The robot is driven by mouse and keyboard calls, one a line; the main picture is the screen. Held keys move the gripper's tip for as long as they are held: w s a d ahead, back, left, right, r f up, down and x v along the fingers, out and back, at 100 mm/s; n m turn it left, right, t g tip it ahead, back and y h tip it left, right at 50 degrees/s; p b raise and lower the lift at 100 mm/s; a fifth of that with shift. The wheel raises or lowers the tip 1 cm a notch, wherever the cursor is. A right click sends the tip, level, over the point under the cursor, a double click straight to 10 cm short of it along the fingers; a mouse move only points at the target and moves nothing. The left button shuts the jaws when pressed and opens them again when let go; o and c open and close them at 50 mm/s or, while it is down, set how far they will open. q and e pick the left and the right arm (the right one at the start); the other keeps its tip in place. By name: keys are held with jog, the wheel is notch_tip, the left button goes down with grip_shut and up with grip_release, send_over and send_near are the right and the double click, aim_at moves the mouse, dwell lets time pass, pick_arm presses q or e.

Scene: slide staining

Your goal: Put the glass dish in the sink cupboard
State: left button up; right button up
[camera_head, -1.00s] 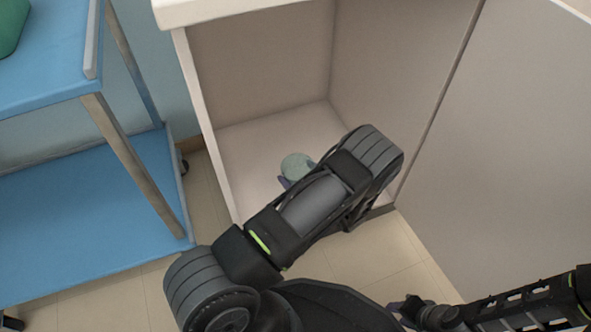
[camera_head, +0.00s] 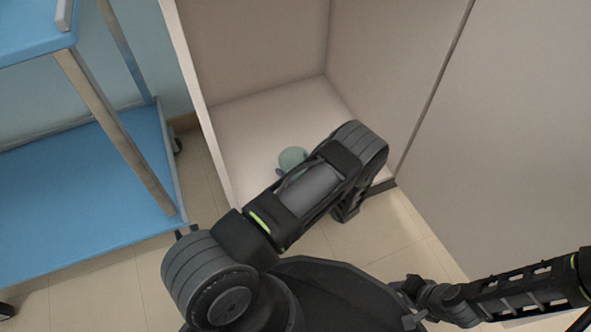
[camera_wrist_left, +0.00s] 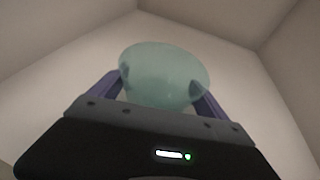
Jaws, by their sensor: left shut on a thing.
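The glass dish (camera_head: 293,158) is a pale green, translucent round bowl. It is inside the open sink cupboard (camera_head: 250,125), over the cupboard floor; I cannot tell whether it touches that floor. My left gripper (camera_head: 281,172) is shut on the dish, mostly hidden behind my left forearm in the head view. In the left wrist view the dish (camera_wrist_left: 165,76) sits between the two purple fingers of the left gripper (camera_wrist_left: 160,92), with pale cupboard walls around it. My right arm shows at the lower right of the head view, but I cannot make out its gripper.
A blue cart (camera_head: 80,200) with metal posts stands left of the cupboard. The cupboard's left side wall (camera_head: 203,110) and the large pale panel on the right (camera_head: 500,130) bound the opening.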

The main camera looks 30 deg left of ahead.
pick_arm(q)
jog(key=shift+f, duration=0.15)
jog(key=o, duration=1.4)
jog(key=shift+f, duration=0.1)
jog(key=p+v, duration=0.4)
jog(key=v, duration=0.7)
jog(key=shift+d+p, duration=0.1)
jog(key=shift+p, duration=0.3)
jog(key=shift+s+d, duration=0.15)
jog(key=shift+d, duration=0.2)
